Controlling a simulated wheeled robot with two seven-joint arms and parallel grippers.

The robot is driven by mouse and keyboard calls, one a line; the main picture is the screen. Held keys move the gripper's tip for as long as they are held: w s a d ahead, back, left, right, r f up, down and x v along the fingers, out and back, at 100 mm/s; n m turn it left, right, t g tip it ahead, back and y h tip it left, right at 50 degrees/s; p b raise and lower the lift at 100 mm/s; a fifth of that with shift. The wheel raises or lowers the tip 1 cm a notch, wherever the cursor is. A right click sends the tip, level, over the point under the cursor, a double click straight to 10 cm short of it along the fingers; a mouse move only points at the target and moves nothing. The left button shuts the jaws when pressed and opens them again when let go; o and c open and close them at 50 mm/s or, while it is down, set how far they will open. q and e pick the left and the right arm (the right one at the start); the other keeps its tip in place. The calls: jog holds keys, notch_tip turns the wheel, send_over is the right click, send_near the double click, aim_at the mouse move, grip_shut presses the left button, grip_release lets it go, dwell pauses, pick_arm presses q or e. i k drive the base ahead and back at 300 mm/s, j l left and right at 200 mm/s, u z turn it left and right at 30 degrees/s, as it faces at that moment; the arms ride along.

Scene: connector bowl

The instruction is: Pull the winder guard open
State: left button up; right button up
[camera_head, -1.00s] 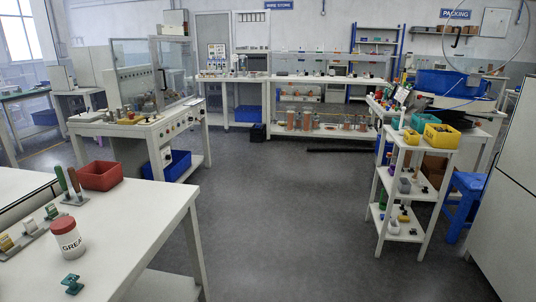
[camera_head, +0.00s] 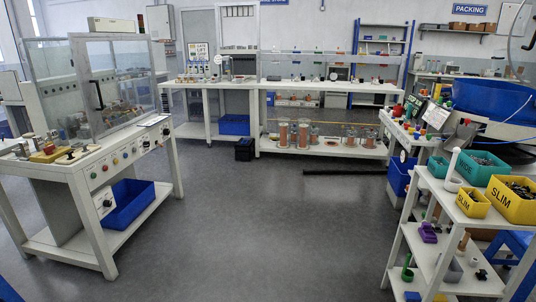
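The winder (camera_head: 90,160) stands on the left, a white bench machine with colored buttons on its front panel. Its guard (camera_head: 118,78) is a clear panel enclosure with a pale frame and a dark vertical handle (camera_head: 97,95). The guard appears closed over the parts inside, though the clear panels make this hard to judge. Neither of my grippers shows in the head view, so their state is hidden.
Open grey floor (camera_head: 260,220) lies in the middle. A white shelf cart (camera_head: 450,210) with yellow and teal bins stands at the right. A long white bench (camera_head: 330,90) runs along the back. A blue bin (camera_head: 130,203) sits on the winder's lower shelf.

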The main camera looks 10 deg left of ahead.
aim_at(80, 42)
jog(key=i+u, duration=0.25)
jog(key=i, duration=0.25)
jog(key=i+u, duration=0.3)
jog(key=i, duration=0.2)
jog(key=i+l+u, duration=0.1)
jog(key=i+u, duration=0.15)
jog(key=i, duration=0.25)
jog(key=i+l+u, duration=0.25)
jog(key=i, duration=0.2)
